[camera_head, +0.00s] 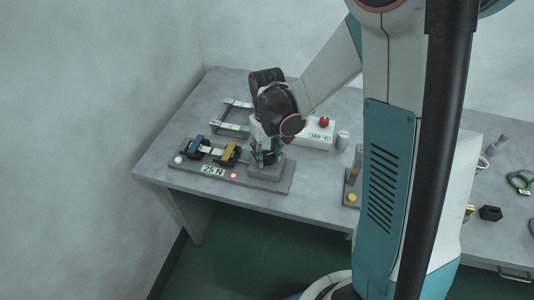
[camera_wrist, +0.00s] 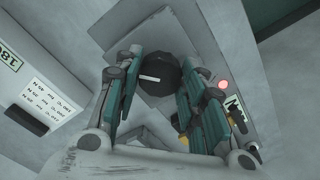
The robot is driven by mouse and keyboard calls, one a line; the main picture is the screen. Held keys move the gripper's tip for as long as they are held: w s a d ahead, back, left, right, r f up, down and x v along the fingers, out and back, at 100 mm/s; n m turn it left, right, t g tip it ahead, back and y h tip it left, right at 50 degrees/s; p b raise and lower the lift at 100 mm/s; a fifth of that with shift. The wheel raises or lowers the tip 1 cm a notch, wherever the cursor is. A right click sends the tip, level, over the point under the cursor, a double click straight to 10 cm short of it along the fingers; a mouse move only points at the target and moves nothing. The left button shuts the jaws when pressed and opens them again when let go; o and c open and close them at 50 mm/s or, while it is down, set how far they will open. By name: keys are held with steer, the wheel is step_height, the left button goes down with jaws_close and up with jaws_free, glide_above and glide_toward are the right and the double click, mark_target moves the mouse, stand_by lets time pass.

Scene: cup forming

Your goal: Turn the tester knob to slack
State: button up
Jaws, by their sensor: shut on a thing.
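The tester (camera_head: 240,179) is a dark grey base on the table, with a blue clamp (camera_head: 197,145), a yellow clamp (camera_head: 229,154) and a pale strip between them. Its label (camera_head: 213,170) reads 25 N, and a red lamp (camera_head: 234,176) is beside it. My gripper (camera_head: 266,158) points down over the grey block at the tester's right end and hides the knob there. In the wrist view the black knob (camera_wrist: 160,77) with a white pointer line is between the two teal fingers of my gripper (camera_wrist: 160,68), which is shut on it. The red lamp (camera_wrist: 224,85) shows there too.
A metal frame (camera_head: 232,115) lies behind the tester. A white box (camera_head: 318,139) labelled 180 °C with a red knob and a small cup (camera_head: 342,140) stand to the right. A printed card (camera_wrist: 58,105) shows in the wrist view. The table's front-left corner is clear.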

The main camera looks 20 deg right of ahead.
mark_target(267, 155)
steer(key=n, duration=0.4)
steer(key=shift+n, duration=0.3)
steer(key=n, duration=0.4)
steer(key=shift+n, duration=0.4)
steer(key=o, duration=1)
steer(key=shift+o, duration=0.2)
steer(key=shift+r, duration=0.1)
step_height(267, 155, up, 12)
